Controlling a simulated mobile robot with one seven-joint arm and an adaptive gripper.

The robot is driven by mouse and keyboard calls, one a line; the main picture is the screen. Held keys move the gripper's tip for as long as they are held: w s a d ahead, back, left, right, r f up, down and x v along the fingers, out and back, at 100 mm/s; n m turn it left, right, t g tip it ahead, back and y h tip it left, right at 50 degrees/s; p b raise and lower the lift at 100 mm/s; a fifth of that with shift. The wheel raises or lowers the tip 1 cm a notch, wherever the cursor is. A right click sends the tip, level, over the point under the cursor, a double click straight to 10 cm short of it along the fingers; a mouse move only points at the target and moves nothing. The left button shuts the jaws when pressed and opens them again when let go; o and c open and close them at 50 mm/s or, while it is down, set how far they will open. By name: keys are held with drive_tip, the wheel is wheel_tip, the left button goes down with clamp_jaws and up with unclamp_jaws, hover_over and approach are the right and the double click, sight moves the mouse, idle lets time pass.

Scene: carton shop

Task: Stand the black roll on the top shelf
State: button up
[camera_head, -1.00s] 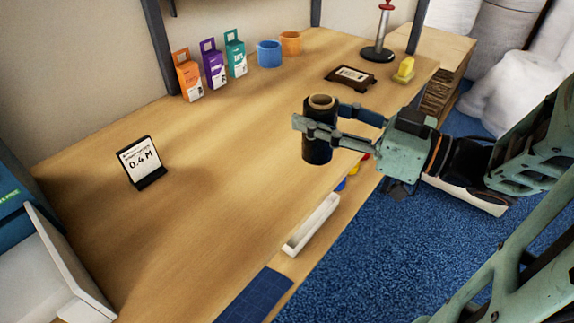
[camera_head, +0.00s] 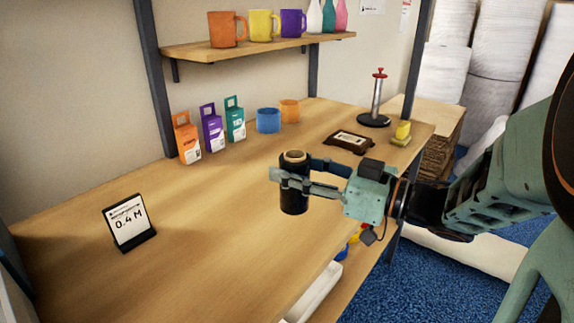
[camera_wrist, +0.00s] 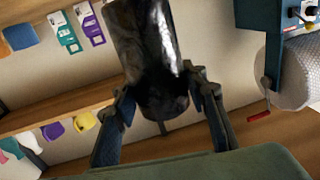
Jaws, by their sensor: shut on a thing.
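The black roll (camera_head: 294,200) is upright in my gripper (camera_head: 296,174), above the front part of the workbench. The fingers are closed around its sides, and a tan core shows at its upper end. In the wrist view the shiny black roll (camera_wrist: 145,55) is between the two fingers (camera_wrist: 165,105). A wall shelf (camera_head: 270,46) stands above the back of the bench. It bears orange, yellow and purple mugs and several vases at its right. No higher shelf shows in the head view. A second wooden board (camera_wrist: 165,146) shows low in the wrist view; I cannot tell which it is.
On the bench (camera_head: 215,230) stand a 0.4 M sign (camera_head: 130,222), several hang-tab boxes (camera_head: 210,132), a blue cup (camera_head: 268,120), an orange cup (camera_head: 289,111), a dark framed plate (camera_head: 350,142) and a red-topped post (camera_head: 376,95). A dark upright (camera_head: 157,90) flanks the shelf. The bench middle is clear.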

drive_tip(key=w+f+b, duration=0.1)
drive_tip(key=f+b, duration=0.1)
drive_tip(key=w+a+f+b, duration=0.1)
drive_tip(key=w+f+b, duration=0.1)
drive_tip(key=f, duration=0.1)
drive_tip(key=w+a+f+b, duration=0.1)
drive_tip(key=w+f+b, duration=0.1)
drive_tip(key=f+b, duration=0.1)
drive_tip(key=shift+f, duration=0.3)
drive_tip(key=shift+d, duration=0.1)
drive_tip(key=shift+f, duration=0.15)
drive_tip(key=o, duration=1.3)
drive_tip(key=shift+s, duration=0.1)
drive_tip(key=shift+o, duration=0.2)
drive_tip(key=shift+f+b, duration=0.15)
drive_tip(key=shift+b, duration=0.35)
